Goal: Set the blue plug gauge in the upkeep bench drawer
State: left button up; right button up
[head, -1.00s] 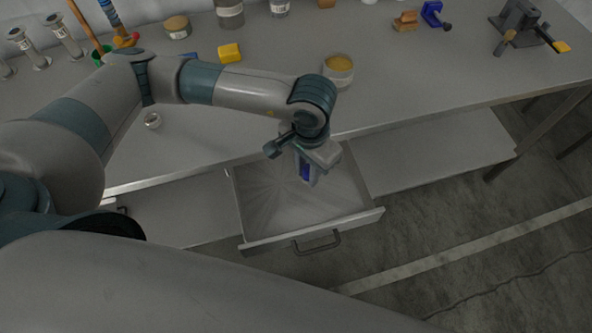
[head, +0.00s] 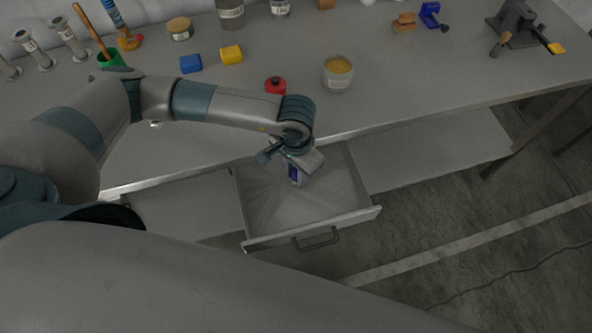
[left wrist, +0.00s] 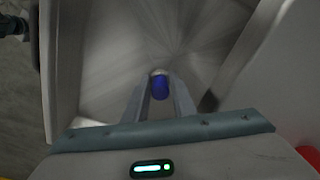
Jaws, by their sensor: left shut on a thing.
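The blue plug gauge (left wrist: 160,87) is held between the fingertips of my left gripper (left wrist: 160,95) in the left wrist view. In the head view a bit of its blue (head: 294,174) shows at my left gripper (head: 297,178), partly hidden by the hand. The upkeep bench drawer (head: 345,219) is pulled open below the bench top, and its floor looks bare. The gripper points down within the drawer's outline. I cannot tell whether the gauge touches the drawer floor. My right gripper is not in view.
On the bench top (head: 430,75) are a red item (head: 275,85), a jar with yellow contents (head: 338,73), a yellow block (head: 231,54) and a blue block (head: 190,63). A vise (head: 518,25) stands at the far right. The drawer walls surround the gripper.

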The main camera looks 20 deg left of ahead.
pick_arm(q)
jog(key=shift+f, duration=0.2)
jog(key=shift+f+b, duration=0.2)
jog(key=shift+b, duration=0.15)
jog(key=o, duration=1.1)
jog(key=shift+c, duration=0.2)
jog(key=shift+r, duration=0.1)
